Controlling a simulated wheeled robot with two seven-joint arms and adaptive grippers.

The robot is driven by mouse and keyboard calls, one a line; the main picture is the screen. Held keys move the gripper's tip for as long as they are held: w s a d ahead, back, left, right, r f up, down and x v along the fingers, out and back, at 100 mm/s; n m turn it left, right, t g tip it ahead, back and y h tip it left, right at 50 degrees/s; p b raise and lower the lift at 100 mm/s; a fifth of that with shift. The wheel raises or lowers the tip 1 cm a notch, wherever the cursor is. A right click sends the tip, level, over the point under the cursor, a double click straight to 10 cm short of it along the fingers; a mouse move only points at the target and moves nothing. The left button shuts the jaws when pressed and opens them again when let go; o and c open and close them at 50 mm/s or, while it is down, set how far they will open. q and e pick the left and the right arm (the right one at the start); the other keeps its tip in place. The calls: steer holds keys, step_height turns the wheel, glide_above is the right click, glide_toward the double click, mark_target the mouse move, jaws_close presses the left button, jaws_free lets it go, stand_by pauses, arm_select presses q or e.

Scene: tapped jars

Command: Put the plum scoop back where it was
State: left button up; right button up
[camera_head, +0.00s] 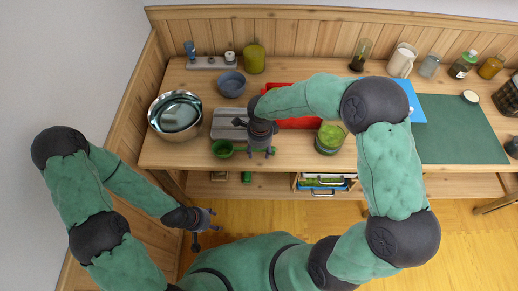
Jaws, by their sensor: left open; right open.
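No plum-coloured scoop can be made out. A green scoop or ladle (222,149) is near the front edge of the wooden table, its handle running right under my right gripper. My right gripper (261,151) is open, pointing down over the handle; whether the handle lies between its fingers is hard to tell. My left gripper (206,226) is open and empty, low in front of the table at the left. A yellow-green jar (330,138) stands right of my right gripper.
Left on the table (180,75) are metal bowls (176,115), a grey tray (223,128), a blue-grey bowl (231,84) and an olive jar (254,59). A red tray (300,122) is partly behind my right arm. A green mat (460,135) and several jars are at the right.

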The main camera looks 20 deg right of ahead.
steer(key=shift+r, duration=0.25)
step_height(320, 180, up, 12)
steer(key=p, duration=0.3)
steer(key=shift+d, duration=0.15)
steer(key=shift+f, duration=0.1)
